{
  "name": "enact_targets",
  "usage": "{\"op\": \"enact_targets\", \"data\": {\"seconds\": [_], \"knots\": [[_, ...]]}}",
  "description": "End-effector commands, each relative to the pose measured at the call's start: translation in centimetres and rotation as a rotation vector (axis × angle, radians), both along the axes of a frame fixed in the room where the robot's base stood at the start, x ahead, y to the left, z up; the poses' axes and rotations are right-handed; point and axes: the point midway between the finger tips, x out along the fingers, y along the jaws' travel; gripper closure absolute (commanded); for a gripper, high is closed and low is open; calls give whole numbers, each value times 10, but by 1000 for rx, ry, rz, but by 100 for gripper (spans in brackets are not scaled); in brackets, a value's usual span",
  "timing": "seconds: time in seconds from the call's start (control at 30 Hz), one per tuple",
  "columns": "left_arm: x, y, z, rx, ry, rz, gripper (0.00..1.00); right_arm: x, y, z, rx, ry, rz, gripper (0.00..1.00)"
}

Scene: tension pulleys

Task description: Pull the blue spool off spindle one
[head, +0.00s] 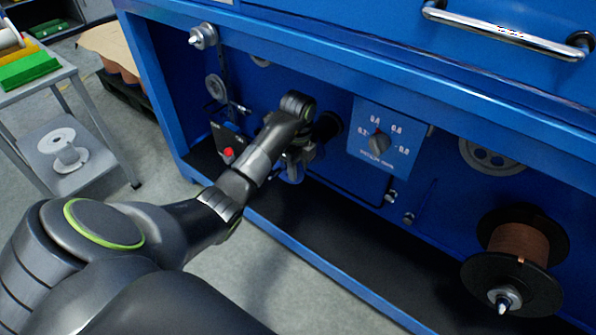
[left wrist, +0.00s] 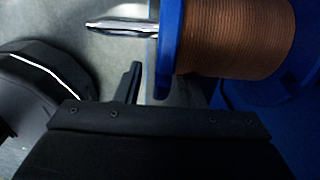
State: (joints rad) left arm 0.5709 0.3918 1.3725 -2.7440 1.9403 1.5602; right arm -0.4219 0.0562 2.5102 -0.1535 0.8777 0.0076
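The blue spool, wound with copper-brown wire, fills the upper right of the left wrist view; its near flange (left wrist: 170,42) stands on edge. A pointed metal spindle tip (left wrist: 118,27) sticks out to the left of that flange. My left gripper (left wrist: 176,84) has its dark fingers apart, one on either side of the flange's lower edge; I cannot tell whether they touch it. In the head view my left gripper (head: 299,162) is inside the blue machine, and my wrist and hand hide nearly all of the spool there. My right gripper is not in view.
A black-flanged copper spool (head: 518,250) sits on a spindle at the right. A dial panel (head: 378,139) and a red button (head: 228,152) are on the machine's back wall. A grey trolley (head: 62,113) with an empty white spool (head: 66,151) stands at the left.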

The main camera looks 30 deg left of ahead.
Motion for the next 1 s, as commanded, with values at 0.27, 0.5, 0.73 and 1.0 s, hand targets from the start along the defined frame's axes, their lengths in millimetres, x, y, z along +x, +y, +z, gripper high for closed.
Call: {"op": "enact_targets", "data": {"seconds": [0.27,0.5,0.73,1.0], "knots": [[0,0,-9,1,0,1,65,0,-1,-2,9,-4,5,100],[0,0,-8,1,0,1,78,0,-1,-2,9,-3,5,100],[0,0,-8,1,0,1,100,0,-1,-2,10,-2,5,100],[0,0,-8,1,0,1,100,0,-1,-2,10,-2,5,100]]}}
